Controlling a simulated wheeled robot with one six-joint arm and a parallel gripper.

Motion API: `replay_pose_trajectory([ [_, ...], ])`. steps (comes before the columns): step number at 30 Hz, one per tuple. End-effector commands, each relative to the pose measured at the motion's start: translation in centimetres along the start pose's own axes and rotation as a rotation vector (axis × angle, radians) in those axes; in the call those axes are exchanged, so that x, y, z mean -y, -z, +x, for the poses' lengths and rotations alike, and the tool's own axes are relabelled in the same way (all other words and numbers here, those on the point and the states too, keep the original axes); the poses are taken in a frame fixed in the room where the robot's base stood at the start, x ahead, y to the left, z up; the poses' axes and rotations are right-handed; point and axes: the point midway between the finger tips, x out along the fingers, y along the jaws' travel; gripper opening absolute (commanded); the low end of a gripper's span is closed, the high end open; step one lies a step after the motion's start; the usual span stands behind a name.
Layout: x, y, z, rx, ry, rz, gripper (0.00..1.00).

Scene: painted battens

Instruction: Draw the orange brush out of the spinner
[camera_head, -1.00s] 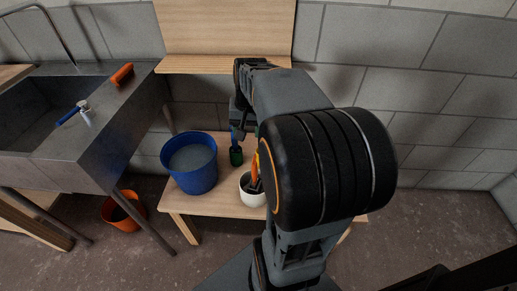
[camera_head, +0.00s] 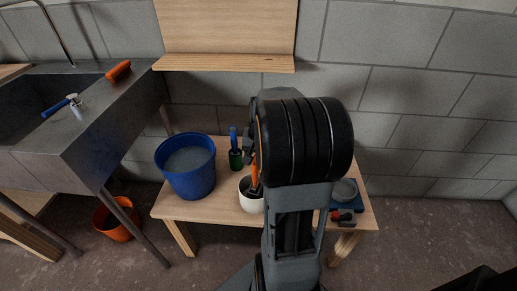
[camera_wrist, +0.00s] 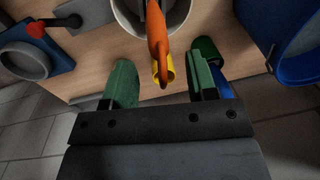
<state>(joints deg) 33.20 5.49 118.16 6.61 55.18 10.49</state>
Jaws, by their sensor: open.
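The orange brush (camera_head: 254,178) stands tilted in a white round pot (camera_head: 251,204), which I take for the spinner, on the low wooden table. In the wrist view its orange handle (camera_wrist: 156,32) points toward my gripper, and the pot (camera_wrist: 128,18) shows behind it at the top. My gripper (camera_wrist: 160,84) is open, with a green-padded finger on each side of the handle's end. The fingers appear apart from the handle. A yellow piece (camera_wrist: 164,70) shows beside the handle's end. In the head view my arm hides most of the gripper and the pot's right side.
A blue bucket (camera_head: 200,184) stands left of the pot. A green jar (camera_head: 236,160) with a blue handle stands behind it. A blue item with a grey disc (camera_head: 345,191) and small red and black parts lie at the table's right. A wooden shelf (camera_head: 225,64) is above; the sink (camera_head: 90,130) is left.

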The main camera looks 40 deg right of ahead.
Motion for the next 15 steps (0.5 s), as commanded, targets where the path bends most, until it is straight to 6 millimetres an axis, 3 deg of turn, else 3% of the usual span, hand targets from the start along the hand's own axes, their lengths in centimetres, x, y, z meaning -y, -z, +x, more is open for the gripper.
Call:
replay_pose_trajectory([
  [6, 0.0, 0.0, 1.9, 0.000, 0.000, -0.001, 0.53],
  [15, 0.0, 0.0, 2.4, 0.000, 0.000, -0.001, 0.53],
])
